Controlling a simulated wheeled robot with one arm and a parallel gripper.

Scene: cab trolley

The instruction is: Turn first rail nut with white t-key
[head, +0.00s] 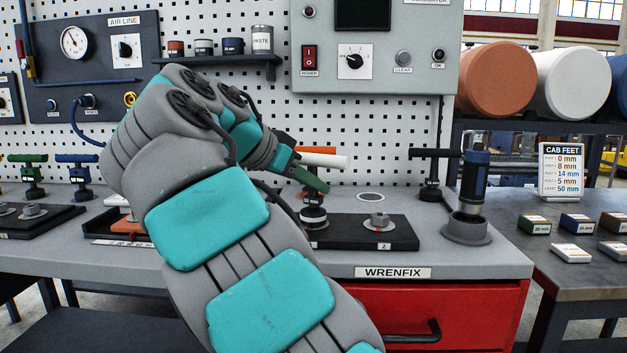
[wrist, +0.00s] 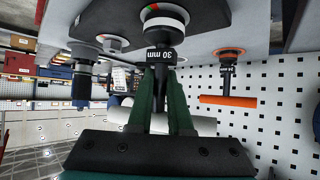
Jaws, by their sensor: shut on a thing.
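My gripper (head: 312,184) has its green fingers shut around the dark shaft of the white T-key, and shows in the wrist view too (wrist: 161,72). The white T-key (head: 328,160) stands about upright, its white crossbar (wrist: 205,126) behind the fingers. Its "30 mm" socket (wrist: 162,57) meets the first rail nut (wrist: 163,14), which has a pale ring with coloured marks; how deeply it sits is hidden. A second rail nut (head: 377,220) stands bare on the dark rail block (head: 395,235) by the label 2.
An orange T-key (wrist: 228,99) stands close behind the white one. A black T-key (head: 431,170) and a dark blue cylindrical tool (head: 474,180) stand to the right. Green (head: 32,172) and blue (head: 77,172) T-keys are at left. A pegboard closes the back.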

